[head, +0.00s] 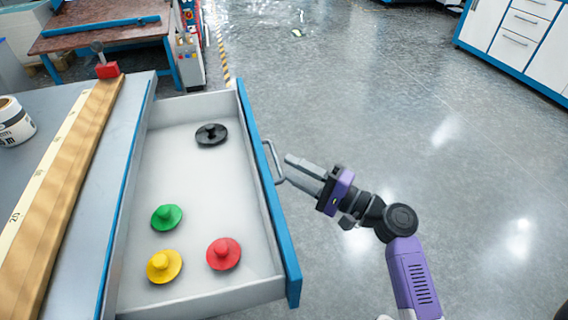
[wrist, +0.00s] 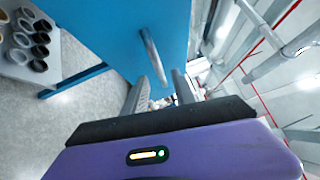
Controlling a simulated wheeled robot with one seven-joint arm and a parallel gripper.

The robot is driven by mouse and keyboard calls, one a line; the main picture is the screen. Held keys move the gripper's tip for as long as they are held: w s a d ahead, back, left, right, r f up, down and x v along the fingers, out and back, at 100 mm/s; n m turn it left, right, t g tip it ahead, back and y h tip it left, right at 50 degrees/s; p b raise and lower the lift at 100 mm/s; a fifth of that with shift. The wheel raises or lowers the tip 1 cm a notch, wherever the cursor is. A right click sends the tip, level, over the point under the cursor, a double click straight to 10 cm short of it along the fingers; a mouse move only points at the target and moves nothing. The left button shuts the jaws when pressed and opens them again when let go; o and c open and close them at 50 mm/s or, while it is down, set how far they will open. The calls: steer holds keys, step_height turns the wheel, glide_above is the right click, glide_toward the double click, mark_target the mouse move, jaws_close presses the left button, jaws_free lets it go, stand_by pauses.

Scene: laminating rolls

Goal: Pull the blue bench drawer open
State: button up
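The blue bench drawer (head: 262,178) stands pulled far out from the grey bench on the left, its light inside in full view. Its grey bar handle (head: 270,160) is on the outer blue face. In the wrist view the blue front (wrist: 120,28) fills the upper middle, with the handle (wrist: 150,50) on it. My gripper (head: 288,167) is at the handle from the right, fingers apart. In the wrist view the handle's near end lies between the two fingertips (wrist: 166,82). I cannot tell whether a finger touches it.
The drawer holds a black (head: 211,134), a green (head: 166,217), a yellow (head: 163,266) and a red knobbed piece (head: 223,253). A wooden rule (head: 55,205) and a white tub (head: 14,122) are on the bench. Floor to the right is clear.

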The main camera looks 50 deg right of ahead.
steer(key=shift+v, duration=2.3)
steer(key=s+d+f+n+g+h, duration=0.3)
steer(key=f+g+h, duration=0.1)
steer(key=f+h, duration=0.35)
steer(key=s+a+r+n+y, duration=0.25)
steer(key=s+a+n, duration=0.55)
steer(key=a, duration=0.4)
steer(key=s+a+r+n+y, duration=0.25)
steer(key=s+a+n, duration=0.45)
steer(key=s+a, duration=0.35)
step_height(320, 180, up, 24)
steer(key=p, duration=2.4)
steer(key=shift+w+a+g, duration=0.25)
steer(key=shift+w+g, duration=0.05)
steer(key=shift+w, duration=0.15)
